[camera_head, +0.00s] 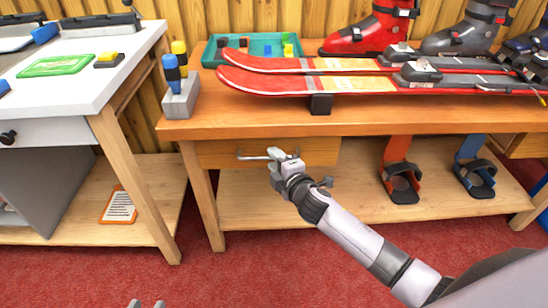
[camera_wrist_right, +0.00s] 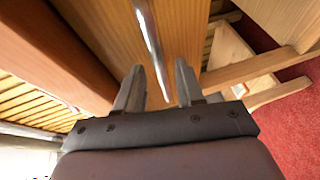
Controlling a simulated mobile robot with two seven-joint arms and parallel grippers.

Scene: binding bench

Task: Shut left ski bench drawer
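The left drawer (camera_head: 318,151) of the ski bench (camera_head: 240,122) sits under the left part of the bench top. Its front looks close to the bench's front edge; I cannot tell whether a gap remains. Its metal bar handle (camera_head: 250,157) is partly hidden by my right gripper (camera_head: 277,156). In the right wrist view the gripper's fingers (camera_wrist_right: 160,78) are apart, with the handle bar (camera_wrist_right: 150,40) running between them and the wooden drawer front (camera_wrist_right: 185,35) just ahead. My left gripper (camera_head: 146,303) shows only as two separated fingertips at the bottom edge, away from the bench.
Red skis (camera_head: 290,85), a red boot (camera_head: 368,30), a teal tray (camera_head: 262,46) and a grey block with screwdrivers (camera_head: 180,98) are on the bench top. Bindings (camera_head: 402,185) stand on the lower shelf. A white-topped bench (camera_head: 95,75) stands left. The red floor in front is clear.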

